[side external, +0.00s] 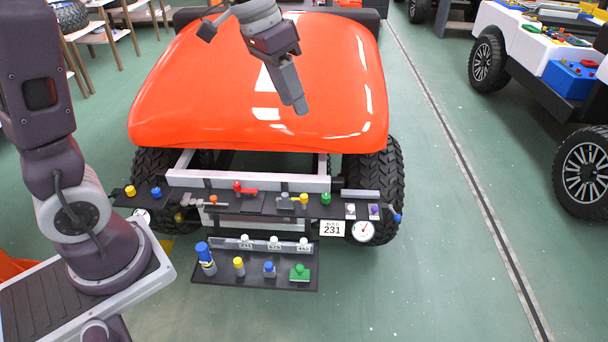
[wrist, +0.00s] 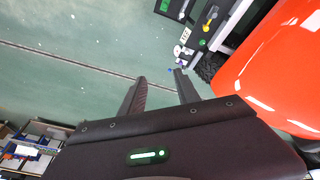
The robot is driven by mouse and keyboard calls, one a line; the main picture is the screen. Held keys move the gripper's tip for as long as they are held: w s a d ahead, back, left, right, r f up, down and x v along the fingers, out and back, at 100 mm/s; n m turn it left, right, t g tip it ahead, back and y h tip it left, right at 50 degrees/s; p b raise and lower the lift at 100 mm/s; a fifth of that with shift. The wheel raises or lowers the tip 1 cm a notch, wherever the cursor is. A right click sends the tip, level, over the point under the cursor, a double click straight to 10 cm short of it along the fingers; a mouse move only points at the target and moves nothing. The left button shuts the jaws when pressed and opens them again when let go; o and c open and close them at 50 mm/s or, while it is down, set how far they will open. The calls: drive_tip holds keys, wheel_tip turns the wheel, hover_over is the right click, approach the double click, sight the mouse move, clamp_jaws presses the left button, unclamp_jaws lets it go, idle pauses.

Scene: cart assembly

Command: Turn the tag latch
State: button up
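My gripper (side external: 300,108) hangs above the front of the orange hood, high over the black parts rail (side external: 225,201). In the wrist view its two fingers (wrist: 160,76) are spread apart with nothing between them. White knobs with small numbered tags (side external: 273,243) stand in a row along the back of the lower black shelf (side external: 215,276). A white sign reading BUILD 231 (side external: 332,228) hangs under the rail. I cannot tell for sure which part is the tag latch. My gripper touches none of these parts.
The orange hood (side external: 190,85) lies behind the rail, between black tyres. The rail carries a red lever (side external: 243,188), coloured knobs and a round gauge (side external: 363,231). The lower shelf holds several coloured pegs. Another cart (side external: 545,60) stands at right. Floor in front is clear.

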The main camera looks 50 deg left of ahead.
drive_tip(key=w+a+f+m+g, duration=0.1)
drive_tip(key=w+a+f, duration=0.2)
drive_tip(key=w+f, duration=0.25)
drive_tip(key=w+a+f+m, duration=0.1)
drive_tip(key=w+a+f, duration=0.2)
drive_tip(key=w+f, duration=0.25)
drive_tip(key=m+g+y, duration=0.2)
drive_tip(key=m, duration=0.3)
hover_over(304, 196)
wheel_tip(304, 196, down, 24)
drive_tip(key=r, duration=0.1)
wheel_tip(304, 196, down, 10)
drive_tip(key=shift+r, duration=0.2)
drive_tip(key=c, duration=0.8)
drive_tip(key=shift+o, duration=0.2)
drive_tip(key=m, duration=0.3)
drive_tip(key=shift+w+a+r, duration=0.1)
drive_tip(key=m, duration=0.6)
drive_tip(key=shift+m, duration=0.4)
drive_tip(key=m, duration=0.3)
drive_tip(key=shift+w+m, duration=0.1)
drive_tip(key=shift+m, duration=0.2)
drive_tip(key=m, duration=0.4)
drive_tip(key=shift+m, duration=0.4)
drive_tip(key=o, duration=1)
